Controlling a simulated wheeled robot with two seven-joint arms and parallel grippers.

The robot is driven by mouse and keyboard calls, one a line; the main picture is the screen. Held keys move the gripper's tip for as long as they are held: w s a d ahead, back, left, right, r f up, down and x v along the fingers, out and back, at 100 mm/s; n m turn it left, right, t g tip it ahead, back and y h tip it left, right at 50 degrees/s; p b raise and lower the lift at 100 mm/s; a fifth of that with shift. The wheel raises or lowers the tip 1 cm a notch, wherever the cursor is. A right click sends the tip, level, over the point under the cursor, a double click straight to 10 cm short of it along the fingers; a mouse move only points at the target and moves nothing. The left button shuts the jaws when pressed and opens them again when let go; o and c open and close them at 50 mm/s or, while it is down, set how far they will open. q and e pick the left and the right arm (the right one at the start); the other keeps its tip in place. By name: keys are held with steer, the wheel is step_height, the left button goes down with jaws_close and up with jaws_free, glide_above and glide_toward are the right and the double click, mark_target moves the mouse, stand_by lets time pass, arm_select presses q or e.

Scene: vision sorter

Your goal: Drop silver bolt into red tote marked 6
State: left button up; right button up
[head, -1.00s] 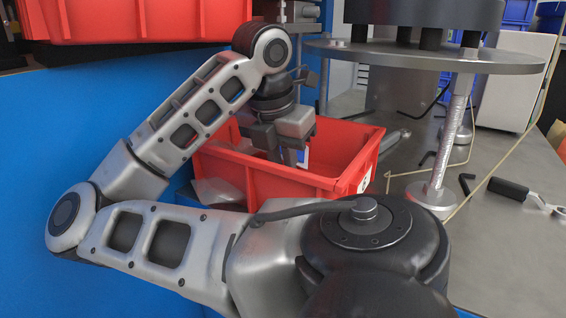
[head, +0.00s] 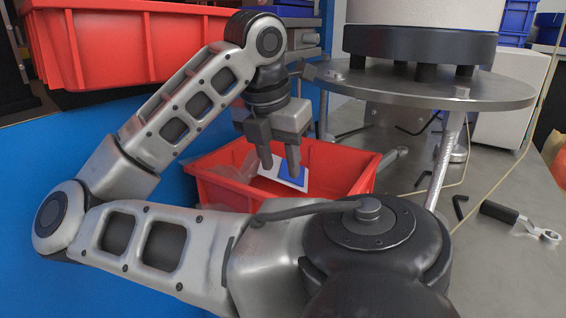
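The red tote (head: 340,163) sits below my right gripper, its front partly hidden by my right arm. No number on it is readable now. My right gripper (head: 279,166) points down over the tote's opening with its two fingers apart and nothing visible between them. A white and blue card (head: 284,176) shows in the tote, just behind and below the fingertips. I see no silver bolt; the tote's floor is partly hidden. My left gripper is not in view.
A larger red bin (head: 125,45) stands at upper left. A round metal platform on posts (head: 430,88) is right of the gripper. A wrench with a black handle (head: 515,218) and hex keys (head: 459,206) lie on the grey table (head: 500,260) at right.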

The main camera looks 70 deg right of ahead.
arm_select(q)
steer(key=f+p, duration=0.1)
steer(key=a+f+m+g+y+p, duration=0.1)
steer(key=p, duration=0.1)
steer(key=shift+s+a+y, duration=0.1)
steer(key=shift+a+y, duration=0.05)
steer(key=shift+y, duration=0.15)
arm_select(e)
steer(key=v, duration=0.6)
steer(key=shift+r, duration=0.25)
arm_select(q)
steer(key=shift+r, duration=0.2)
